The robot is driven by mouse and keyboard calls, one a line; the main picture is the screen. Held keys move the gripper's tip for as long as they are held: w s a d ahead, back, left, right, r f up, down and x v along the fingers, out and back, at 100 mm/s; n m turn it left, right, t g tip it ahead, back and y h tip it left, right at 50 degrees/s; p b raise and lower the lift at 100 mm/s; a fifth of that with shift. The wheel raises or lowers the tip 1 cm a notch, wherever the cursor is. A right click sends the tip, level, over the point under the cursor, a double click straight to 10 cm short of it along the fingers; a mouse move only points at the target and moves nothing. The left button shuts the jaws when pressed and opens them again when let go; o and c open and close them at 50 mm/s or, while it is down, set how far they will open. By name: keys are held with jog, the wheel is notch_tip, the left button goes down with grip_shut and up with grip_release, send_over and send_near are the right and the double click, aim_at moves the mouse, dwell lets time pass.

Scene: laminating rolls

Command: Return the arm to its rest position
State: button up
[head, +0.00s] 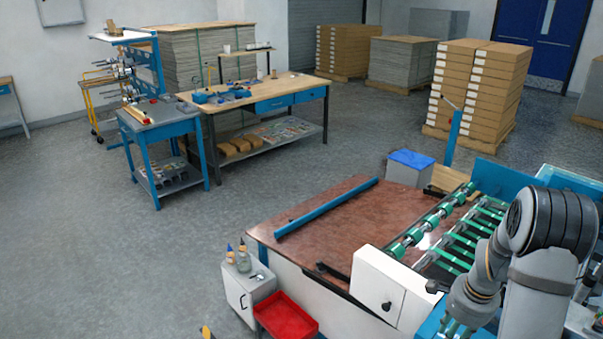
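My arm (540,240) shows at the lower right of the head view. It bends over the right part of the laminating machine, and its lower links (473,298) run down towards the bottom edge of the picture. My gripper cannot be made out; the end of the arm runs to the frame's lower edge. I cannot see whether it holds anything.
The machine has a brown bed (335,225), a blue bar (327,207) and green rollers (432,222). A white cabinet (245,290) and a red bin (285,317) stand at its front left. A workbench (300,84) and stacked cartons (478,85) stand farther back.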

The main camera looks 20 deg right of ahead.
notch_tip(320, 180, up, 7)
jog(key=shift+s+f, duration=0.2)
jog(key=shift+s, duration=0.2)
jog(key=shift+a, duration=0.1)
